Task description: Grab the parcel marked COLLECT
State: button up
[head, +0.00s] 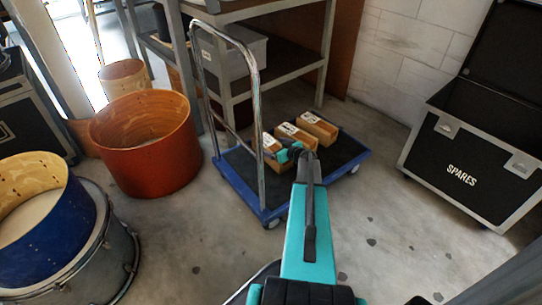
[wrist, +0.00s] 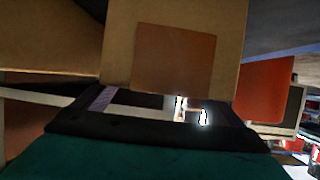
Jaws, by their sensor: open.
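Three small tan parcels stand in a row on the blue-edged trolley (head: 233,183) in the head view: a left parcel (head: 270,147), a middle parcel (head: 300,136) and a right parcel (head: 320,127). Each has a white label on top, with print too small to read, so I cannot tell which says COLLECT. My gripper (head: 289,152) is open, close to the left and middle parcels and partly covering them. In the wrist view a tan cardboard surface (wrist: 215,20) with a browner square patch fills the space close ahead. Contact is not clear.
The trolley's upright metal handle (head: 257,120) stands just left of my gripper. A workbench frame (head: 275,83) is behind. A black SPARES case (head: 465,160) stands open at right. An orange drum (head: 145,145) and a blue drum (head: 45,235) are at left. Floor at front right is clear.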

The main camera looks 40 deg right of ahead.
jog(key=shift+w+f, duration=0.2)
jog(key=shift+w, duration=0.25)
jog(key=shift+r, duration=0.1)
jog(key=c, duration=1.7)
jog(key=shift+c, duration=0.2)
notch_tip(320, 180, up, 28)
jog(key=p, duration=1.1)
jog(key=shift+p, duration=0.4)
